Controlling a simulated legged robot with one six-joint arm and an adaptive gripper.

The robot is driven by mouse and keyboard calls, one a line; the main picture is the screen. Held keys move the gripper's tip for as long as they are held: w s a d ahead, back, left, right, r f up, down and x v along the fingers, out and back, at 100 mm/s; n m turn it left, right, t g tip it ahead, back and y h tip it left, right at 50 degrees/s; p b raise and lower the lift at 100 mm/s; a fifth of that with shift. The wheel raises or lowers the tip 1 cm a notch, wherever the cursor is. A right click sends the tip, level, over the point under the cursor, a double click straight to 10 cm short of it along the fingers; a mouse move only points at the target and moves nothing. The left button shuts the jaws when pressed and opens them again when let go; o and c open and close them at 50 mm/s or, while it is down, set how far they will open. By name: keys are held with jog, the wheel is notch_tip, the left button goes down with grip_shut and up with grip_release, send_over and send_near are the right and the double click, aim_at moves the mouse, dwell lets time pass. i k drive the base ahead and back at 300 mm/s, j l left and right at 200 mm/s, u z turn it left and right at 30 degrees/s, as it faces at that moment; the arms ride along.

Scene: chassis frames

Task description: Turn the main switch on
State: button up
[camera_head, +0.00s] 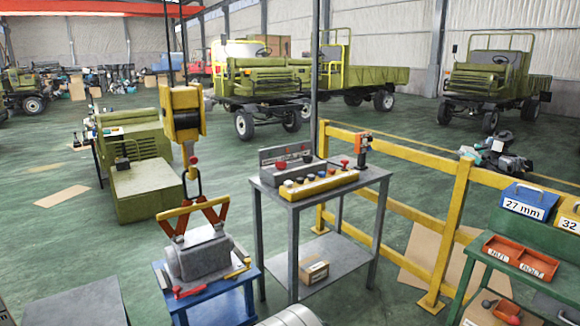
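A control panel (315,187) stands on top of a grey metal table (283,202) in the middle of the view. Its sloped yellow front carries several small buttons. A grey box (286,157) rises behind the yellow front, with a red spot on its face. A red knob (345,163) sits at the panel's right end. An orange and black upright device (361,150) stands at the table's far right corner. Which of these is the main switch is too small to tell, and so is its position. My gripper is not in view.
A yellow hoist hook block (182,113) hangs left of the table, over a grey casting (201,253) on a blue stand (215,300). A yellow railing (449,230) runs behind and right. A green bench (527,265) with orange bins (520,256) stands at the right.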

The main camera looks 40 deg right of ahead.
aim_at(280, 165)
jog(key=i+l+z, duration=0.15)
jog(key=i+l, duration=0.65)
jog(key=i+l+z, duration=0.1)
jog(key=i+l, duration=0.75)
jog(key=i+l+z, duration=0.15)
jog(key=i+l, duration=0.65)
jog(key=i, duration=0.1)
